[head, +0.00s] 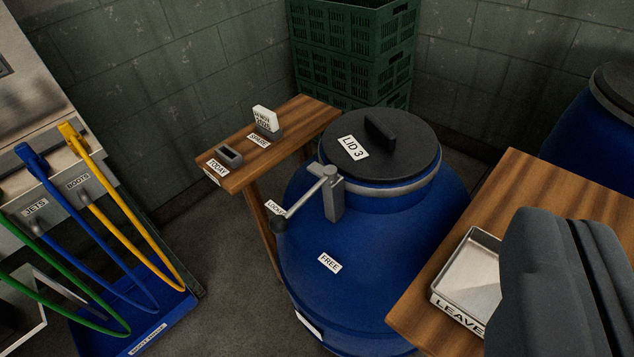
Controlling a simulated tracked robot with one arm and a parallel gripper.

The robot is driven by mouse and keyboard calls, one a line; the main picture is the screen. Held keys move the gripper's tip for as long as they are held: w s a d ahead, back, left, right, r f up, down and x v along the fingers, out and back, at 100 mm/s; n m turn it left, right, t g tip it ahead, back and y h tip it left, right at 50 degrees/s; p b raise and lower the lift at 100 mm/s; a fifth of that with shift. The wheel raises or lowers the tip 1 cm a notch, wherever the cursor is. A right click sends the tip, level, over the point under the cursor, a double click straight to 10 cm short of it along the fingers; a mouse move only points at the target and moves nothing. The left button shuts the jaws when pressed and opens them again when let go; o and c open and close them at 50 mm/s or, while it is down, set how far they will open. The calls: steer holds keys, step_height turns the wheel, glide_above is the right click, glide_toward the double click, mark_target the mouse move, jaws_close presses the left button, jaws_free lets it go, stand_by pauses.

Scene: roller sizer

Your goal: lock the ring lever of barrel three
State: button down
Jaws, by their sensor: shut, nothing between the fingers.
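Barrel three is the blue barrel (375,255) in the middle of the head view, with a black lid (400,135) marked "LID 3" and a pale metal ring (405,188) around its neck. The knob is beside a small label (274,207) that is too small to read surely. A "FREE" label (329,263) is lower on the barrel. My gripper (548,222) is shut and empty at lower right, apart from the lever.
A wooden table (520,190) with a metal tray (475,262) marked "LEAVE" stands at right. A small wooden stand (225,180) is behind left, green crates (350,50) behind. Hoses (120,215) hang at left. Another blue barrel (585,130) is far right. Floor (235,270) is clear left of barrel three.

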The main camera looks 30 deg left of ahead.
steer(key=shift+d, duration=0.15)
steer(key=shift+w, duration=0.1)
steer(key=w+a+f+g+y+p, duration=0.3)
steer(key=w+a+f+g+p, duration=0.15)
steer(key=w+f+p, duration=0.55)
steer(key=w+a+f+m+g+p, duration=0.1)
steer(key=w+a+f+g+p, duration=0.1)
steer(key=a+f+p, duration=0.1)
steer(key=w+a+f+m+g+y+p, duration=0.1)
steer(key=w+a+f+g+p, duration=0.2)
steer(key=a+f, duration=0.2)
steer(key=shift+w+f+p, duration=0.3)
steer(key=shift+w+f, duration=0.05)
steer(key=shift+f, duration=1.15)
